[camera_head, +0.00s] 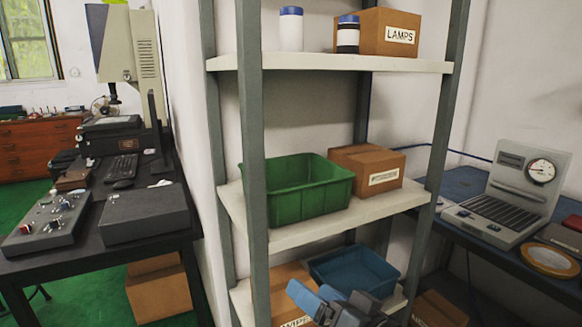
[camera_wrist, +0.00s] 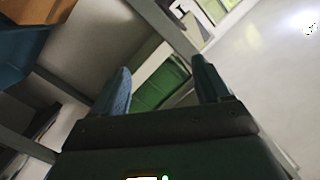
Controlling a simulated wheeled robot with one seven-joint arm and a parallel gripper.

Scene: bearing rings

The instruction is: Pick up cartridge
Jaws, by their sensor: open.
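I cannot make out a thing that is clearly the cartridge in either view. In the head view, a white cylinder with a blue cap (camera_head: 291,29) and a dark cylinder with a white band (camera_head: 348,34) stand upright on the top shelf, left of a LAMPS box. My gripper (camera_head: 318,292) shows at the bottom of the head view, in front of the lower shelf. In the wrist view my gripper (camera_wrist: 164,80) is open, its two fingers apart with nothing held. A green surface shows beyond the fingers.
The shelf rack (camera_head: 250,130) holds a green bin (camera_head: 315,205), a cardboard box (camera_head: 366,168) and, lower, a blue bin (camera_head: 352,270). Its front posts stand near my arm. A dark bench (camera_head: 150,250) is at left. A blue table (camera_head: 465,185) with a gauge device (camera_head: 505,195) is at right.

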